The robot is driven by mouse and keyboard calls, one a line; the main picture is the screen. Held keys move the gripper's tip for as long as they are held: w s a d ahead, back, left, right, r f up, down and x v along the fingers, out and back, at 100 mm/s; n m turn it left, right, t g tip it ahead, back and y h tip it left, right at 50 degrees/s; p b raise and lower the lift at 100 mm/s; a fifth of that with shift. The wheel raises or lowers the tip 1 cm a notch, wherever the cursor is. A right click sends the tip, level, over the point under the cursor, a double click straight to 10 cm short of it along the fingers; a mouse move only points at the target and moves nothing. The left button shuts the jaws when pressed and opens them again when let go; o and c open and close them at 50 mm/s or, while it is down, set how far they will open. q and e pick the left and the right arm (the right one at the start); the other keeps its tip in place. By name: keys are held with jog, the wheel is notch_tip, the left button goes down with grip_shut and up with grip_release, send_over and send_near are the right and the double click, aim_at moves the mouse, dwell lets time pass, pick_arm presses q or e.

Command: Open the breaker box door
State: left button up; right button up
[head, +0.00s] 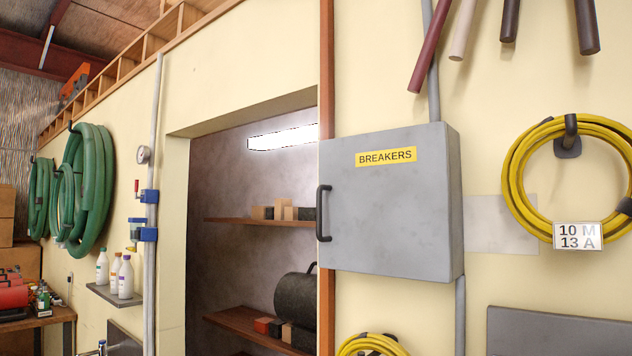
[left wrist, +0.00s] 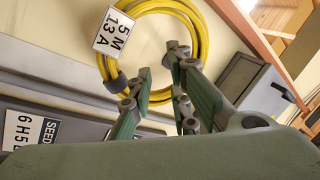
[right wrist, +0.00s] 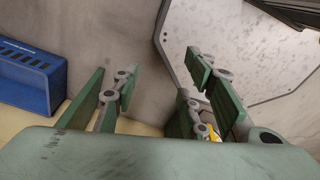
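The breaker box (head: 450,205) is a grey metal box on the cream wall in the head view. Its door (head: 385,225) is shut and carries a yellow "BREAKERS" label (head: 386,157). A black bar handle (head: 324,213) stands upright at the door's left edge. In the left wrist view, a grey box with a dark handle (left wrist: 279,90) shows at the right, behind my left gripper. My left gripper (left wrist: 160,85) is open and empty, with its fingers apart. My right gripper (right wrist: 158,85) is open and empty before a grey surface. Neither gripper shows in the head view.
A yellow hose coil (head: 515,170) tagged "10 M 13 A" hangs right of the box. Wooden and dark handles (head: 445,45) hang above it. A doorway with shelves (head: 260,222) lies to the left. A blue box (right wrist: 30,75) shows in the right wrist view.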

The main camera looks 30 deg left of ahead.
pick_arm(q)
jog(key=s+d+r+m+g+h, duration=0.1)
jog(key=d+r+m+g+h, duration=0.15)
jog(key=r+m+h, duration=0.65)
jog(key=s+d+r+m+g+h, duration=0.15)
jog(key=d+r+m+h, duration=0.3)
jog(key=r+m, duration=0.75)
jog(key=d+r+m+g+h, duration=0.3)
jog(key=r+m+h, duration=0.55)
jog(key=m, duration=0.35)
jog(key=n+t+y+p, duration=0.2)
jog(key=t+y+p, duration=0.1)
jog(key=y, duration=1.1)
send_near(317, 203)
jog(key=x, duration=1)
jog(key=shift+w, duration=0.3)
pick_arm(e)
jog(key=r, duration=0.1)
jog(key=w+r, duration=0.1)
jog(key=r, duration=0.1)
jog(key=shift+d+r, duration=0.2)
pick_arm(q)
jog(key=shift+c, duration=0.4)
pick_arm(e)
jog(key=shift+d, duration=0.1)
pick_arm(q)
grip_shut()
pick_arm(e)
jog(key=shift+d, duration=0.2)
